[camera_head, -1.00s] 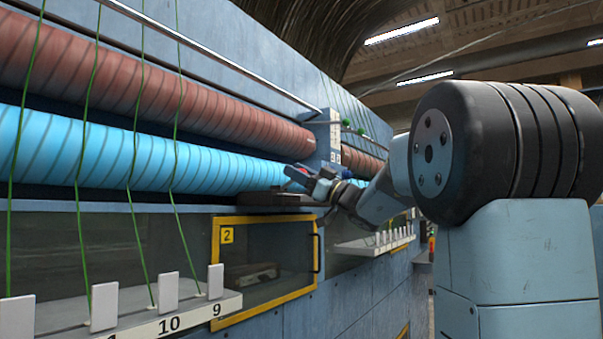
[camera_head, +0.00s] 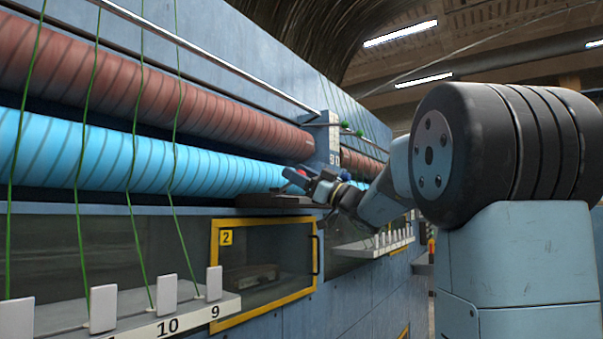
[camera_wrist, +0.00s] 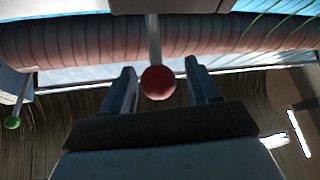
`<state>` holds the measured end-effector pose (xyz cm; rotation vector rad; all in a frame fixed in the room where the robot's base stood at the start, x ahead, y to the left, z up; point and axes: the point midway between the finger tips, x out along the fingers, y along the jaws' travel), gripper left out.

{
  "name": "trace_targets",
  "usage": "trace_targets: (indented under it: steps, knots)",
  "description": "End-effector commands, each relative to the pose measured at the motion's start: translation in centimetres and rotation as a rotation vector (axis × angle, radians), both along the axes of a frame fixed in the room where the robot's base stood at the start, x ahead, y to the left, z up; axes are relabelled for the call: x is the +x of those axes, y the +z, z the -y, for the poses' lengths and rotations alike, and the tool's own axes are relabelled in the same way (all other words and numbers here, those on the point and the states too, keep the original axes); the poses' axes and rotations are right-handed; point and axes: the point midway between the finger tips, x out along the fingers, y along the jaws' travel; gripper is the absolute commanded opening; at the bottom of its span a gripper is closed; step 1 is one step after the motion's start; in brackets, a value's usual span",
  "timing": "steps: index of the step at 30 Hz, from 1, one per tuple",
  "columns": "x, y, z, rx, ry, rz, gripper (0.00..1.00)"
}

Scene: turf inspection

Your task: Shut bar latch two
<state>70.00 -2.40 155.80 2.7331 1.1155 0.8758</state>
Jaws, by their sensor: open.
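A red ball knob (camera_wrist: 158,82) on a grey rod (camera_wrist: 153,38) is in the wrist view. It is between the two fingers of my open gripper (camera_wrist: 161,88), with a gap visible on each side. In the head view my gripper (camera_head: 303,183) is beside the machine, at the right end of the blue roller, with a bit of red showing at its fingers. A yellow-framed window (camera_head: 264,269) with a "2" label (camera_head: 226,238) is below it. I cannot tell which part is bar latch two; no bar or catch shows clearly.
The brown roller (camera_head: 150,85) and blue roller (camera_head: 130,155) run along the blue machine. Green knobs (camera_head: 345,126) sit above my arm, and one shows in the wrist view (camera_wrist: 12,122). White numbered shelves (camera_head: 180,318) jut out below. Green strands hang at left.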

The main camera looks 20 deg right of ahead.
Motion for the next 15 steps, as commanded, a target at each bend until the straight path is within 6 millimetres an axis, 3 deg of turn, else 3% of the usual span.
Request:
trace_targets:
  steps: [15]
  knots:
    - [-5.0, -4.2, 6.0, 0.002, -0.004, 0.0, 0.6]
